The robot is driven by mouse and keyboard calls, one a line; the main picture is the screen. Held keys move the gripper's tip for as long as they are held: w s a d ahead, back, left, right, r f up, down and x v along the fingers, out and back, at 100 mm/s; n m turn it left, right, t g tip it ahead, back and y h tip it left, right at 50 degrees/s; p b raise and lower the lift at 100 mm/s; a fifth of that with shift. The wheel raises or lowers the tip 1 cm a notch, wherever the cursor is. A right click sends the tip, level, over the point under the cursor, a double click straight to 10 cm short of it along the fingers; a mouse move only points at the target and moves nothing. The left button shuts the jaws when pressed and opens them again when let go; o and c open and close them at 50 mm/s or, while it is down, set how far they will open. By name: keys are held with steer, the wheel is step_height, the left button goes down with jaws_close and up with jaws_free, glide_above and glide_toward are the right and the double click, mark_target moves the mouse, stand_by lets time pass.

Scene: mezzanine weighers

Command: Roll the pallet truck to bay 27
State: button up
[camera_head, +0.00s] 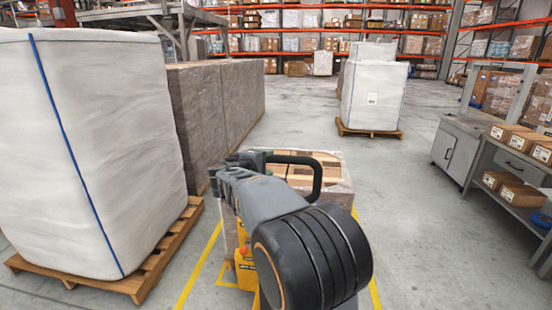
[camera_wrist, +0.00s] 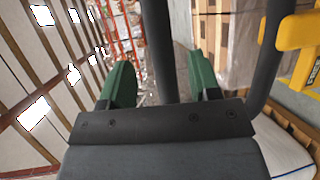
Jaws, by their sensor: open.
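The pallet truck's black loop handle (camera_head: 305,165) rises just beyond my arm in the head view. Its yellow body (camera_head: 246,272) is partly hidden behind my arm, and yellow also shows at the right of the wrist view (camera_wrist: 300,35). A wrapped load of boxes (camera_head: 335,170) sits in front of the truck. My gripper (camera_wrist: 160,80) is open, with a green finger on each side of a dark bar of the handle (camera_wrist: 157,40); contact cannot be told. In the head view my gripper is mostly hidden by my arm. No bay number is readable.
A tall white wrapped load (camera_head: 90,150) on a wooden pallet (camera_head: 140,278) and brown wrapped stacks (camera_head: 215,100) line the left. Another white load (camera_head: 373,95) stands ahead. A grey workbench (camera_head: 455,150) with cartons is at right. Open floor (camera_head: 410,220) lies between.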

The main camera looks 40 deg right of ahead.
mark_target(274, 160)
steer(key=shift+p+x, duration=0.45)
steer(key=shift+x, duration=2.55)
steer(key=shift+a, duration=0.1)
jaws_close()
